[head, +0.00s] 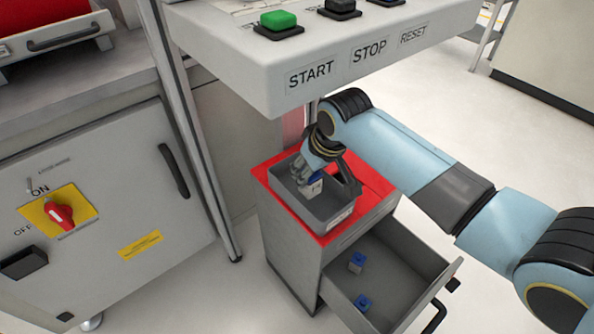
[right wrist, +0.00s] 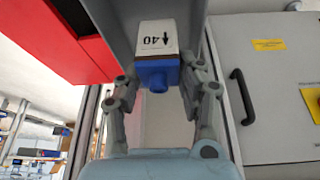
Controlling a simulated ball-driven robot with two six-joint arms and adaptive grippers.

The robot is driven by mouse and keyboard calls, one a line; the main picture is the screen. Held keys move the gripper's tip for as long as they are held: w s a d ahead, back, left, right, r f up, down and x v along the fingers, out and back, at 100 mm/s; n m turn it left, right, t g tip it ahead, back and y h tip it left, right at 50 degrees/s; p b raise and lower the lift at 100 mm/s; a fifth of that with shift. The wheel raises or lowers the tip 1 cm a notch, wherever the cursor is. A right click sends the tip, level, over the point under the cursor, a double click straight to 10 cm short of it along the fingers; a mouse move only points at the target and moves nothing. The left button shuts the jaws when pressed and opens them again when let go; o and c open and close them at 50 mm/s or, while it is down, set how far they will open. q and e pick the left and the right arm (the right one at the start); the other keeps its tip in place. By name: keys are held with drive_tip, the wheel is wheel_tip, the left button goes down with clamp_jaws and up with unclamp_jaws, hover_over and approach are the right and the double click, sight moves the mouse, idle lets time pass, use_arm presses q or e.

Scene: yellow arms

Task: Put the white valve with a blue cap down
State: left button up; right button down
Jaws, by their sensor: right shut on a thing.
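The white valve with a blue cap (head: 314,188) is at the grey bin (head: 330,222) on the red-topped cabinet. In the right wrist view the valve (right wrist: 157,40) shows its white body marked "40" with an arrow, blue cap towards the camera. My right gripper (head: 325,172) is shut on it, fingers on either side near the cap. The valve appears within the bin's rim; I cannot tell whether it touches the floor of the bin. My left gripper is not in view.
A panel with START, STOP and RESET buttons (head: 340,50) overhangs behind the bin. A grey machine door (head: 100,210) stands on the left.

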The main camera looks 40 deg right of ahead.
drive_tip(key=shift+w+f, duration=0.25)
drive_tip(key=shift+w, duration=0.25)
drive_tip(key=shift+w+f, duration=0.25)
drive_tip(key=shift+w, duration=0.25)
drive_tip(key=w+f+b, duration=0.2)
drive_tip(key=w, duration=0.1)
drive_tip(key=shift+w+d+f, duration=0.1)
drive_tip(key=shift+f, duration=0.15)
drive_tip(key=shift+r, duration=0.1)
drive_tip(key=c, duration=1.1)
unclamp_jaws()
